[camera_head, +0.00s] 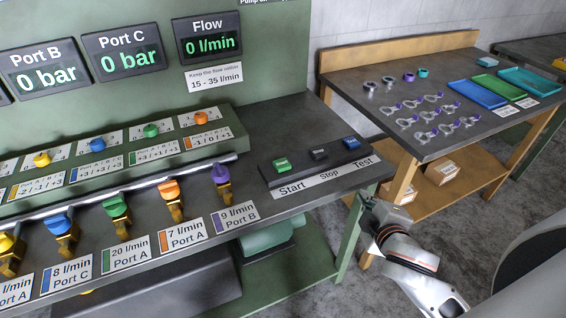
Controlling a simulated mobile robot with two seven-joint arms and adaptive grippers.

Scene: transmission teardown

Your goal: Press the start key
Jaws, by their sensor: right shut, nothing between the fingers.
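The start key (281,164) is a green block at the left end of a dark key panel (300,172), above the printed word Start. A black stop key (318,154) and a blue test key (351,142) stand to its right on the same panel. My right gripper (366,207) is low at the right, by the front right corner of the green bench, apart from the keys. It is small and dark in the picture, shut and empty. My left gripper is out of view.
The bench carries a row of coloured valve handles (115,206) left of the keys. Displays read 0 bar and 0 l/min (207,38). A wooden table (398,62) with small rings, clamps and trays (476,92) stands at the right. A floor gap separates it from the bench.

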